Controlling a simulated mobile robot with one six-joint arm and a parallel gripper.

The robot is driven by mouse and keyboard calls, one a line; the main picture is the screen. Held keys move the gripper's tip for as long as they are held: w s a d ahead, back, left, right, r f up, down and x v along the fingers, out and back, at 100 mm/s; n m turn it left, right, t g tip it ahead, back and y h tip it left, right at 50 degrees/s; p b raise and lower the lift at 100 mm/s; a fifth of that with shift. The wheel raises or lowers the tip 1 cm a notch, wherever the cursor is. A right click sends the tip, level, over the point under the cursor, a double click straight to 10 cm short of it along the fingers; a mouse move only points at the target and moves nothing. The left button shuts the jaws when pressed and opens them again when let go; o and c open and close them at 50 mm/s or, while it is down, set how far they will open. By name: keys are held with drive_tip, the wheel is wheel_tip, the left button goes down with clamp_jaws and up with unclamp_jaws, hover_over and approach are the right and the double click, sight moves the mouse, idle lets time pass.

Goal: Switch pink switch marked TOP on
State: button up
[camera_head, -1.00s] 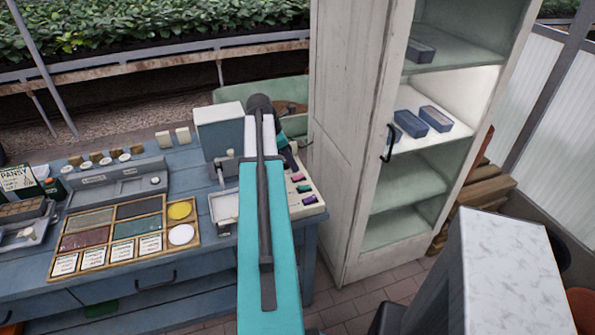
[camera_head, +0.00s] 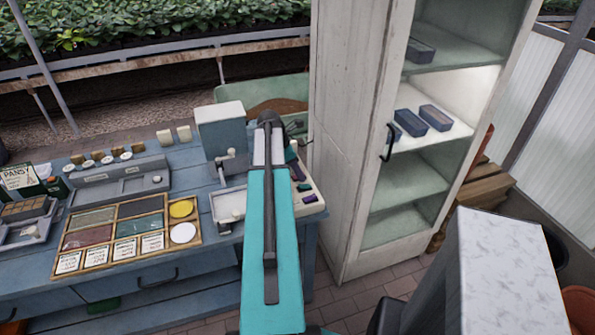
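A pale switch panel (camera_head: 316,211) sits at the right end of the blue bench, partly behind my arm. Two small purple-pink switches show on it, an upper one (camera_head: 304,187) and a lower one (camera_head: 310,199). Their labels and on or off positions are too small to read, so I cannot tell which is marked TOP. My teal arm reaches forward over the panel's left side. The panel's upper part is hidden.
A tall white cabinet (camera_head: 345,130) with open shelves stands just right of the panel. A grey-blue box (camera_head: 220,132) and a lever device (camera_head: 232,165) stand left of my arm. A wooden sample tray (camera_head: 130,232) lies further left. A marble-topped block (camera_head: 510,265) is at lower right.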

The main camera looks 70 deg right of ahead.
clamp_jaws()
drive_tip(key=shift+s+d+r+t+y+p, duration=0.1)
drive_tip(key=shift+s+d+t+y+p, duration=0.1)
drive_tip(key=shift+t+y+p, duration=0.35)
drive_tip(key=shift+s+d+f+t+y+p, duration=0.15)
drive_tip(key=shift+s+t+y+p, duration=0.2)
drive_tip(key=shift+t+y, duration=0.3)
drive_tip(key=shift+s+d+f+t+y+p, duration=0.1)
drive_tip(key=shift+t+y+p, duration=0.3)
drive_tip(key=shift+t, duration=0.4)
unclamp_jaws()
drive_tip(key=shift+r, duration=0.25)
wheel_tip(320, 180, up, 14)
drive_tip(key=b, duration=0.3)
drive_tip(key=shift+s+d+f+b, duration=0.2)
drive_tip(key=shift+f+b, duration=0.05)
drive_tip(key=shift+b, duration=0.15)
